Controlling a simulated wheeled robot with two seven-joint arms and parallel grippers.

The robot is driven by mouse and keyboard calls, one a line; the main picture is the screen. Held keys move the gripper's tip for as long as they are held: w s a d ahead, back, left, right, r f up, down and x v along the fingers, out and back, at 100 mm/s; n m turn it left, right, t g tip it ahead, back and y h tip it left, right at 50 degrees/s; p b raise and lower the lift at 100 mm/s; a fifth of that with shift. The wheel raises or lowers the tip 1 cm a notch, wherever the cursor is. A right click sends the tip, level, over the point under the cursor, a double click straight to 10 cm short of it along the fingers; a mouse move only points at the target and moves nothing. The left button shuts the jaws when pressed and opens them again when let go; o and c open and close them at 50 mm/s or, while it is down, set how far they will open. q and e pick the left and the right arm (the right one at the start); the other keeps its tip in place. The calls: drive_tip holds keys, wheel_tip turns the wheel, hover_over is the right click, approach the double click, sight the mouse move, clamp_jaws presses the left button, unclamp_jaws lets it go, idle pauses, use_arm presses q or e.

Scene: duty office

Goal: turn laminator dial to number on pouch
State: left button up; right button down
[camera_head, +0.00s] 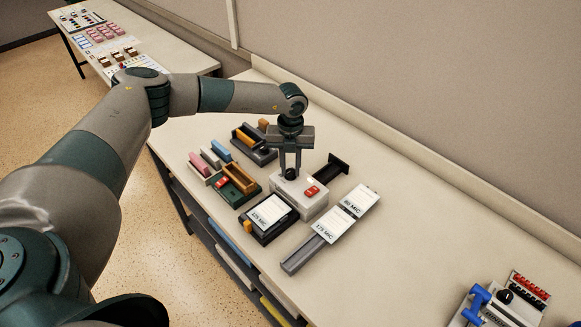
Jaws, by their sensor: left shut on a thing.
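The laminator (307,204) is a light grey box with a red switch on top, standing on the long table. Its black dial (291,175) is on top, partly covered by my fingers. My left gripper (290,169) points down from above and is shut on the dial. A white pouch card (268,212) marked 125 MIC lies in a dark tray in front of the laminator. Two more white cards, marked 80 MIC (359,201) and 175 MIC (331,228), lie to the right. The dial's numbers cannot be read. My right gripper is not in view.
A green tray (231,194) and pink and blue blocks stand left of the laminator. A black stand (331,168) is behind it. A grey rail (303,256) lies in front. A device with a blue lever (474,304) is at lower right. The table between is clear.

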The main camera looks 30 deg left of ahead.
use_arm(q)
drive_tip(key=shift+f+m+b, duration=0.15)
drive_tip(key=shift+m+b, duration=0.55)
drive_tip(key=shift+b, duration=0.4)
drive_tip(key=m+b, duration=1.2)
drive_tip(key=b, duration=0.2)
drive_tip(key=shift+m+b, duration=0.5)
drive_tip(key=shift+b, duration=0.15)
drive_tip(key=shift+m+b, duration=0.3)
drive_tip(key=shift+b, duration=0.05)
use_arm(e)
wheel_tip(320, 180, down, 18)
use_arm(q)
drive_tip(key=m+b, duration=0.3)
drive_tip(key=m, duration=0.1)
drive_tip(key=shift+r, duration=0.2)
drive_tip(key=shift+m, duration=0.4)
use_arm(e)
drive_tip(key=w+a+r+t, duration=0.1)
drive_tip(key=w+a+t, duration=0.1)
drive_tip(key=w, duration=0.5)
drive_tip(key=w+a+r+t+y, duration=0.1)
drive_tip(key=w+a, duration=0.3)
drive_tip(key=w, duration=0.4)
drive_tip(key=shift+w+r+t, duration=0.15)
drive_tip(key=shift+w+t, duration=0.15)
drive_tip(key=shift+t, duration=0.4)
use_arm(q)
drive_tip(key=o, duration=1.1)
drive_tip(key=shift+c, duration=0.2)
